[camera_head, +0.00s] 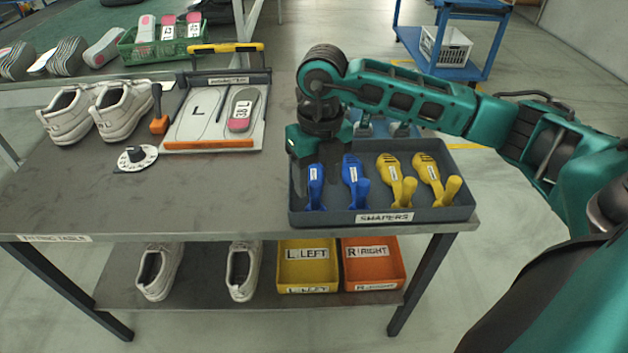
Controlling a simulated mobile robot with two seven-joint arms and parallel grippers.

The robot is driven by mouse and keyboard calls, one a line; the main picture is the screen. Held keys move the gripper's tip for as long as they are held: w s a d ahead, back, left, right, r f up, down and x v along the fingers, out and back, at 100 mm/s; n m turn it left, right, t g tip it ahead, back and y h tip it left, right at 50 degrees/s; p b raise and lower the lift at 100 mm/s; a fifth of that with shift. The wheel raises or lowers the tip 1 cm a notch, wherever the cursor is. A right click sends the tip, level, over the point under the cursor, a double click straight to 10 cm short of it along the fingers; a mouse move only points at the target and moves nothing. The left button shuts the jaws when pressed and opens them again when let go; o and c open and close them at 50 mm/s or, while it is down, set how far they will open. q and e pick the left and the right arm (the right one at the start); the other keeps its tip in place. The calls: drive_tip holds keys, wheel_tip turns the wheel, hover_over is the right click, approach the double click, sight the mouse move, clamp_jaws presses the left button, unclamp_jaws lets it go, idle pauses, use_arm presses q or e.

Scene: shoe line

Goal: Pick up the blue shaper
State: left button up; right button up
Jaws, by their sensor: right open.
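A dark tray (464,207) labelled SHAPERS sits at the table's right front corner. Two blue shapers lie in its left part: the left blue shaper (315,187) and the right blue shaper (354,183). Two yellow shapers, one nearer the middle (394,177) and one at the right (431,175), lie beside them. My right gripper (324,166) points down over the tray's back left part, by the upper ends of the blue shapers. It is open, and I see nothing held in it. The arm hides part of the tray's back edge. My left gripper is out of view.
On the table (80,200) are a pair of white shoes (97,112), a round dial (137,158) and an insole board (187,125). The lower shelf holds two shoes, a yellow bin (308,272) and an orange bin (373,262). The table's front left is clear.

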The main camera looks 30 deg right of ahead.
sight(316, 184)
wheel_tip(316, 184, down, 3)
drive_tip(key=shift+w+f, duration=0.1)
drive_tip(key=shift+f, duration=0.05)
clamp_jaws()
idle(0.4)
